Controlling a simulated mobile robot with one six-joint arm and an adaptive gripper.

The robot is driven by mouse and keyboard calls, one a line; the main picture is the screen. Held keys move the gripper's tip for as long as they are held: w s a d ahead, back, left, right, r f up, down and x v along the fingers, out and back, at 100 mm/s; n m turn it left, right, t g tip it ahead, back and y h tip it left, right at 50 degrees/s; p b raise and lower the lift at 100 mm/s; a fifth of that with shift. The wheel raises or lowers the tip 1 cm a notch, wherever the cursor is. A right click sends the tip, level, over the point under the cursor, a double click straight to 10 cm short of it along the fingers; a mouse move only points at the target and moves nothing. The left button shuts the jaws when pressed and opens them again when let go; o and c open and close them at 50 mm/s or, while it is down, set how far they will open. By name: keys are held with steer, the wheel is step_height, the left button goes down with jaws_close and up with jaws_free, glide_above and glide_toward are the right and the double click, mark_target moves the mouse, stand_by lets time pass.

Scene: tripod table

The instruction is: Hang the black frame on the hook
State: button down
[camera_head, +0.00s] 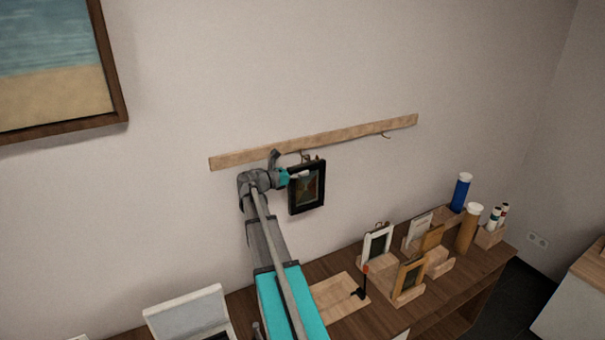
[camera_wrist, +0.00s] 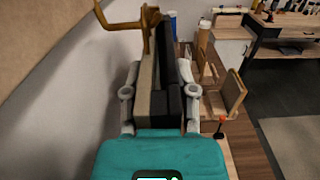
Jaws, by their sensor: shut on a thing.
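The black frame (camera_head: 307,188) with a small dark picture is upright near the wall, just below the wooden rail (camera_head: 350,132). My gripper (camera_head: 296,176) is shut on its left side. In the wrist view my fingers (camera_wrist: 160,103) pinch the black frame (camera_wrist: 172,88) from both sides. A brass hook (camera_head: 308,157) shows at the frame's top, under the rail; brass metal (camera_wrist: 126,24) also shows beside the frame's far end in the wrist view. I cannot tell whether the frame bears on the hook. A second, empty hook (camera_head: 385,135) is further right on the rail.
Below is a wooden sideboard (camera_head: 340,283) with a white frame (camera_head: 377,243), a wooden frame (camera_head: 409,278), a blue bottle (camera_head: 460,193) and a tan cylinder (camera_head: 467,230). A large painting (camera_head: 55,65) hangs at upper left. The wall right of the black frame is clear.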

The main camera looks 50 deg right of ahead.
steer(key=shift+w+d+f, duration=0.1)
steer(key=shift+w+f, duration=0.15)
steer(key=shift+w, duration=0.05)
stand_by(0.6)
steer(key=shift+c, duration=1.6)
jaws_free()
steer(key=v, duration=1.2)
